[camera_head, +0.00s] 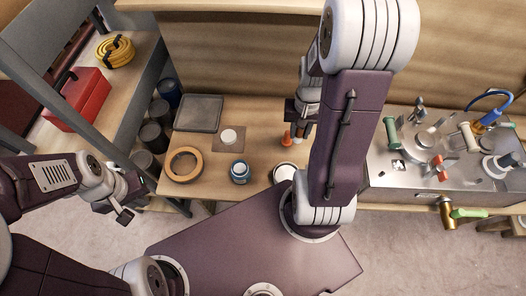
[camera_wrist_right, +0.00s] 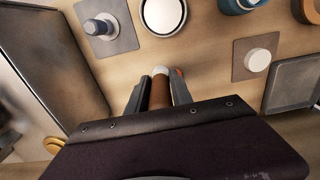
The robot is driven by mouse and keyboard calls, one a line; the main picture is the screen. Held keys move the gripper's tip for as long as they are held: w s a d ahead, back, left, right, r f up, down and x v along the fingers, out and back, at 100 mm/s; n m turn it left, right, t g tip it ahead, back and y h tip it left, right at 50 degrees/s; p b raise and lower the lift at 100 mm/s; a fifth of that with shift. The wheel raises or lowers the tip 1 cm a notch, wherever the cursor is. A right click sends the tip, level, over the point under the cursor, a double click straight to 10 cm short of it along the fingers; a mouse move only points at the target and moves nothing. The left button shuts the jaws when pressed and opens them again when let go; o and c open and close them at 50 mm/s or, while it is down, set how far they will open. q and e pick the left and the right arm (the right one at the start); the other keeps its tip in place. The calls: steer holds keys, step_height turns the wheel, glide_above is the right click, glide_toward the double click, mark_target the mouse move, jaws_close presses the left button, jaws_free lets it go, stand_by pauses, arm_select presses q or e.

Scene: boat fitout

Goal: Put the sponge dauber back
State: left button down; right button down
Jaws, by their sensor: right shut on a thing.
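My right gripper (camera_head: 300,134) is shut on the sponge dauber, seen in the right wrist view as a brown cylinder (camera_wrist_right: 160,92) with a pale tip between the two fingers. It is held over the wooden bench; the gap to the bench is hard to judge. A small orange piece (camera_head: 287,139) shows beside the right gripper in the head view. My left gripper (camera_head: 116,212) is empty and looks open, off the bench's left front. A square pad with a grey post (camera_wrist_right: 97,27) and another pad with a white disc (camera_wrist_right: 257,60) lie on the bench.
On the bench are a tan ring (camera_head: 185,165), a blue jar (camera_head: 239,172), a dark tray (camera_head: 198,113) and a white-topped round item (camera_head: 284,172). A metal worktop with tools (camera_head: 420,150) stands right. A shelf with a red box (camera_head: 82,97) stands left.

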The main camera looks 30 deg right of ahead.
steer(key=w+a+f, duration=0.4)
steer(key=w+a, duration=0.1)
steer(key=w+a+f+b, duration=0.1)
steer(key=w+a+f, duration=0.1)
steer(key=shift+w+a+f, duration=0.3)
steer(key=shift+w+a, duration=0.05)
steer(key=shift+a, duration=0.05)
steer(key=shift+w+a+f, duration=0.15)
steer(key=shift+w+a, duration=0.05)
steer(key=shift+a, duration=0.05)
step_height(320, 180, down, 4)
steer(key=shift+s+r+b, duration=0.1)
steer(key=shift+r+b, duration=0.05)
steer(key=shift+b, duration=0.15)
steer(key=shift+f, duration=0.2)
steer(key=shift+f, duration=0.15)
steer(key=c, duration=1.1)
jaws_free()
steer(key=shift+c, duration=0.2)
